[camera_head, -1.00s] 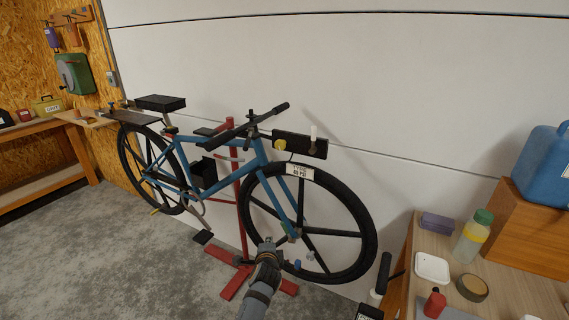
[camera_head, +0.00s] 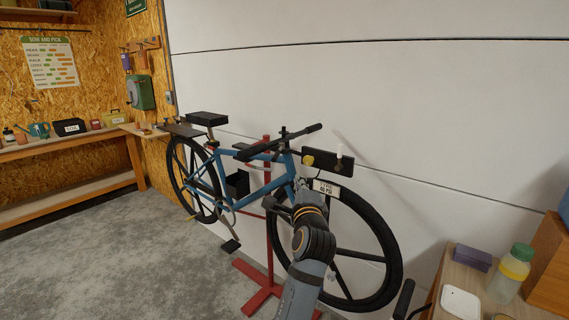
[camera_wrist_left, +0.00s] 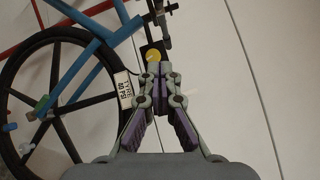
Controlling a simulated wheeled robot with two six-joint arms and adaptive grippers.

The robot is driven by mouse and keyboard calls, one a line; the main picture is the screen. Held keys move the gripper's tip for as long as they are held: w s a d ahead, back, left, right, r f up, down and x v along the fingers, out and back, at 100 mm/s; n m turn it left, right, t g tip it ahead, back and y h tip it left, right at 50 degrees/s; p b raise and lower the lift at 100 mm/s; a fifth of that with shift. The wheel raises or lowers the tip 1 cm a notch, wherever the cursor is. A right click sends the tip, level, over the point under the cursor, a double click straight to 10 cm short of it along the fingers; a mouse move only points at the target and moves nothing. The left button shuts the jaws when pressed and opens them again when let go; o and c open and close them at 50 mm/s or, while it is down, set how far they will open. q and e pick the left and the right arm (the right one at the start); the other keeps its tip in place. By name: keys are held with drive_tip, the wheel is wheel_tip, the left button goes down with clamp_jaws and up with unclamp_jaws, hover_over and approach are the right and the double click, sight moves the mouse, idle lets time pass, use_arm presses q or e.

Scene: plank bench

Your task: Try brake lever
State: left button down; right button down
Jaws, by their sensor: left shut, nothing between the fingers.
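The blue bicycle (camera_head: 262,192) hangs in a red stand, front wheel towards the right. Its black handlebar (camera_head: 285,141) shows above the frame; I cannot make out the brake lever for certain. A dark box (camera_head: 330,163) with a round yellow part (camera_head: 307,160) sits in front of the bar, and the yellow part shows in the wrist view (camera_wrist_left: 153,55). My left gripper (camera_wrist_left: 160,80) is shut and empty, its tips just below the yellow part in that view; I cannot tell if they touch. In the head view the left gripper (camera_head: 304,185) is near the front of the frame. My right gripper is out of view.
The red stand foot (camera_head: 258,287) spreads on the floor. A table at lower right holds a bottle (camera_head: 511,271) and a white dish (camera_head: 460,303). A black handle (camera_head: 403,300) stands beside it. A wooden workbench (camera_head: 70,145) is at left. The floor left of the bicycle is clear.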

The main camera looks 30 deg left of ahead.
sight(278, 153)
use_arm(q)
drive_tip(key=w+a+r+p, duration=0.1)
drive_tip(key=w+a+p, duration=0.3)
drive_tip(key=a, duration=0.5)
drive_tip(key=shift+w+a+r, duration=0.15)
drive_tip(key=shift+w+r, duration=0.2)
drive_tip(key=shift+w, duration=0.6)
drive_tip(key=shift+w, duration=0.1)
